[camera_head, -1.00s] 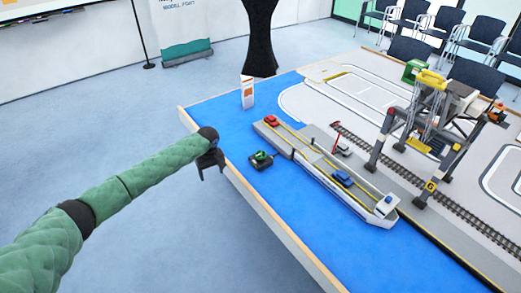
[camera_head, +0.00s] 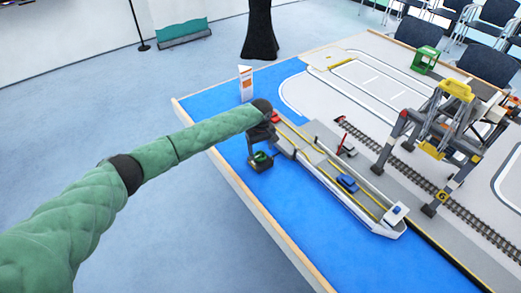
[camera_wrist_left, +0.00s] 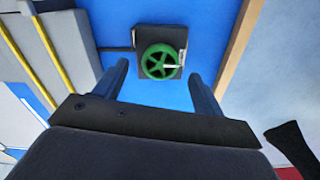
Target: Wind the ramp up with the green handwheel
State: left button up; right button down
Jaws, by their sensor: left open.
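The green handwheel (camera_head: 261,157) sits on a small dark box in the blue area by the board's near edge. In the left wrist view the green handwheel (camera_wrist_left: 158,62) shows from above, with a pale handle on its rim. My left gripper (camera_head: 258,145) is above it, open and empty. In the wrist view its fingers (camera_wrist_left: 159,72) point toward the wheel, one on each side, apart from it. My right gripper is out of view.
A red car (camera_head: 275,117) is just beyond my gripper. A blue car (camera_head: 347,182) is on the ship's deck. A grey gantry crane (camera_head: 440,135) stands over rails at the right. A white sign (camera_head: 246,84) stands on the blue. Open floor lies left of the board.

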aim_at(260, 155)
pick_arm(q)
notch_tip(260, 155, down, 2)
jog(key=shift+w+a+f+p, duration=0.1)
jog(key=shift+w+f+p, duration=0.05)
jog(key=shift+p, duration=0.15)
jog(key=shift+f, duration=0.4)
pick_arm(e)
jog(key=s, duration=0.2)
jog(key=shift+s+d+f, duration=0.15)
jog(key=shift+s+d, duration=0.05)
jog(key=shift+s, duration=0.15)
pick_arm(q)
jog(key=shift+f, duration=0.1)
jog(key=c, duration=1)
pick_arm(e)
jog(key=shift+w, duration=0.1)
